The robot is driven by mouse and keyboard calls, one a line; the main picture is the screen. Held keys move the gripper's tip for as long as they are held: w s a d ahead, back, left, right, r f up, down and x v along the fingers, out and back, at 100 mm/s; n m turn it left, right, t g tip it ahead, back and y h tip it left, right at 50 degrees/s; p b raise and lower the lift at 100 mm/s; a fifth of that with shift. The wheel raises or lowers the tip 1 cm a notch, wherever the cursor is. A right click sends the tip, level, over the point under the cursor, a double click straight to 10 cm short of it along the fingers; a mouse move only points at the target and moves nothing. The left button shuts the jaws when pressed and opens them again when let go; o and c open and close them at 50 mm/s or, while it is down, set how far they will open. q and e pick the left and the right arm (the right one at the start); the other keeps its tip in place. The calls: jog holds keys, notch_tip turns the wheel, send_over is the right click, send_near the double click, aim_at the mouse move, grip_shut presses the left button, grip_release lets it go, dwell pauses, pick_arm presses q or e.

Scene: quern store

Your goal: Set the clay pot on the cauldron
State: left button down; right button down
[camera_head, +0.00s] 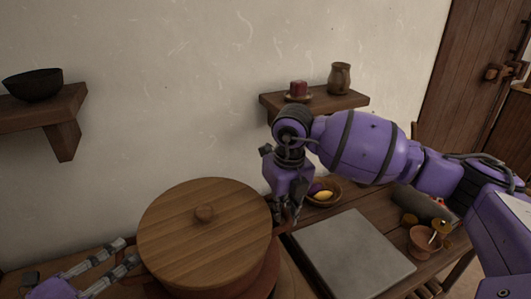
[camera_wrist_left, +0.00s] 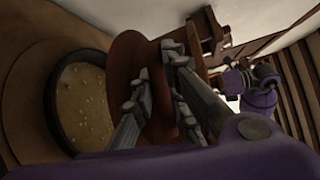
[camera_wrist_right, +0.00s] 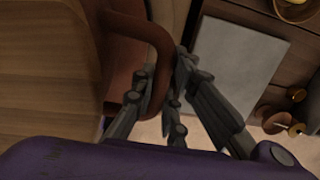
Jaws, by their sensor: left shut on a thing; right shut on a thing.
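The clay pot (camera_head: 262,284) is reddish brown, under a round wooden lid with a knob (camera_head: 205,232), at the front centre-left of the head view. My left gripper (camera_head: 130,252) is shut on the pot's left side, where the left wrist view shows a reddish-brown handle (camera_wrist_left: 128,50). My right gripper (camera_head: 287,212) is shut on the looped handle (camera_wrist_right: 150,35) at the pot's right side. A dark-rimmed round vessel (camera_wrist_left: 80,105) with tan grainy contents shows in the left wrist view; I cannot tell for sure that it is the cauldron. The lid and pot hide what is below them in the head view.
A flat grey slab (camera_head: 350,255) lies on the wooden table right of the pot. A bowl (camera_head: 330,199) with a yellow and a purple item stands behind it. A small clay cup (camera_head: 421,242) is at the right. Wall shelves hold a black bowl (camera_head: 33,85) and a jug (camera_head: 340,78).

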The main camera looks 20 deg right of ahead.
pick_arm(q)
jog(key=shift+w+d+r, duration=0.15)
jog(key=shift+w+d, duration=0.05)
jog(key=shift+w, duration=0.5)
pick_arm(e)
jog(key=shift+w+a+r, duration=0.1)
jog(key=shift+w+a, duration=0.15)
jog(key=shift+w, duration=0.55)
